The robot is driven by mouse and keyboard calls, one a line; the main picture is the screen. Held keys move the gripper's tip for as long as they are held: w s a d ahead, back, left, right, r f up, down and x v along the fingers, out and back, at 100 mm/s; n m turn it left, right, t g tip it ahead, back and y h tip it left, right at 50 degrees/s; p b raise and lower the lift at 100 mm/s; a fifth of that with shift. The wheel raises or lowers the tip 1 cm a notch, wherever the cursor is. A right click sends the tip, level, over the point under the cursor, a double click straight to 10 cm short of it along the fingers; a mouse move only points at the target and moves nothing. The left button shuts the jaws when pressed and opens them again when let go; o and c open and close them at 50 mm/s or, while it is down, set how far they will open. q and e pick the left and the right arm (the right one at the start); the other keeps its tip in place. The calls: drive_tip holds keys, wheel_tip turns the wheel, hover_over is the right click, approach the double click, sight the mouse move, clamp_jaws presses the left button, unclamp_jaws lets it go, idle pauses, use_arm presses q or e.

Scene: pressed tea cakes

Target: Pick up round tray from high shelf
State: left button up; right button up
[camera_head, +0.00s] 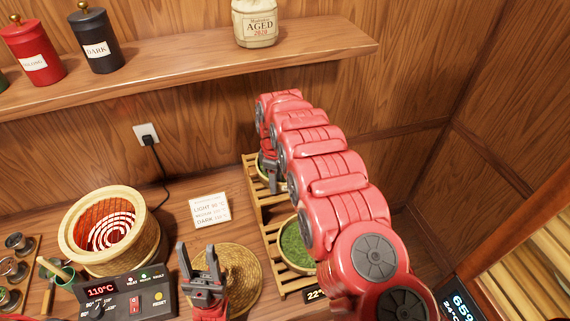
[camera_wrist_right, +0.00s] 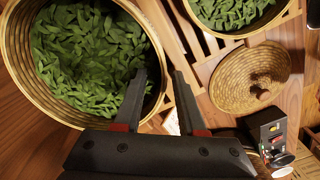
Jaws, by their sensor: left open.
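A round tray of green leaves sits on the upper level of a slatted wooden rack (camera_head: 250,180), mostly hidden behind my right arm in the head view. The right wrist view shows this tray (camera_wrist_right: 159,45) large at the left. My right gripper (camera_wrist_right: 158,73) is open at its near rim, one finger over the leaves and the other outside; I cannot tell whether they touch it. In the head view the right gripper (camera_head: 273,176) is small and partly hidden. A second leaf tray (camera_head: 293,240) sits on the lower level. My left gripper (camera_head: 197,254) is open and empty above a woven disc.
The woven disc (camera_head: 245,285) lies on the counter. A basket heater (camera_head: 75,240) and control box (camera_head: 150,300) stand at the left. A wall shelf (camera_head: 180,55) with canisters runs above; a wooden wall is at the right.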

clamp_jaws()
idle(1.4)
